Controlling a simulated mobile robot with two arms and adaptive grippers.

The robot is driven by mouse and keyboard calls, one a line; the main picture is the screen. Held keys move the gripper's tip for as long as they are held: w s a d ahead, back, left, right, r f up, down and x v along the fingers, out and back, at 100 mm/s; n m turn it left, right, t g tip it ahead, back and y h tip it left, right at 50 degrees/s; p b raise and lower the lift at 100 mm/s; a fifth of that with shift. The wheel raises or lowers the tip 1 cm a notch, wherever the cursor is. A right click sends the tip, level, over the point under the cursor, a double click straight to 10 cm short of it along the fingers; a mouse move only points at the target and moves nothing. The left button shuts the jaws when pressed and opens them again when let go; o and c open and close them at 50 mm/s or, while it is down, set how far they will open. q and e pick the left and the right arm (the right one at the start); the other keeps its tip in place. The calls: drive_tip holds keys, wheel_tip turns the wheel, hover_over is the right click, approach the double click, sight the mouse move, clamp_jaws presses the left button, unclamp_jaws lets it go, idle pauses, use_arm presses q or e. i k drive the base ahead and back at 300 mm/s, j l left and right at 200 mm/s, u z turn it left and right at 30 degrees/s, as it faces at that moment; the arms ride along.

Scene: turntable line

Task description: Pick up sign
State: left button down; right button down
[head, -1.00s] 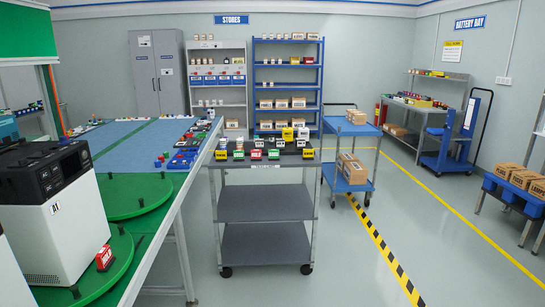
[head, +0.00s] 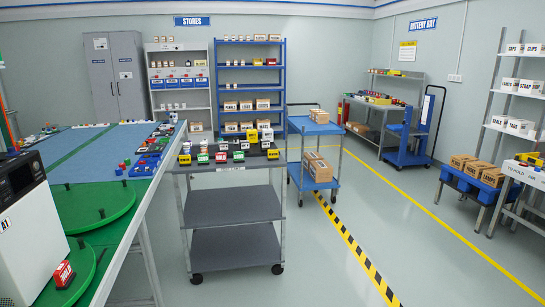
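Several small coloured blocks with lettering, which look like signs, stand on the top shelf of a grey cart (head: 232,170) in the middle. Among them are a yellow one (head: 185,159) at the left end, a green one (head: 203,158), a red one (head: 221,157) and another yellow one (head: 273,153) at the right. Another red sign (head: 64,274) stands on the green turntable (head: 82,277) at the lower left, beside a white and black machine (head: 22,225). I cannot tell which sign is meant. Neither of my grippers is in view.
A long table with a green disc (head: 104,212) fills the left. A blue trolley (head: 314,128) with cartons stands behind the cart. A blue bench (head: 470,180) with cartons and white shelving (head: 510,105) are at the right. The floor between is clear.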

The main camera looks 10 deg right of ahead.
sight(185, 159)
drive_tip(key=i+z, duration=0.1)
drive_tip(key=i, duration=0.55)
drive_tip(key=i+j+z, duration=0.1)
drive_tip(key=i, duration=0.55)
drive_tip(key=i+j+z, duration=0.1)
drive_tip(key=i, duration=0.6)
drive_tip(key=j, duration=0.1)
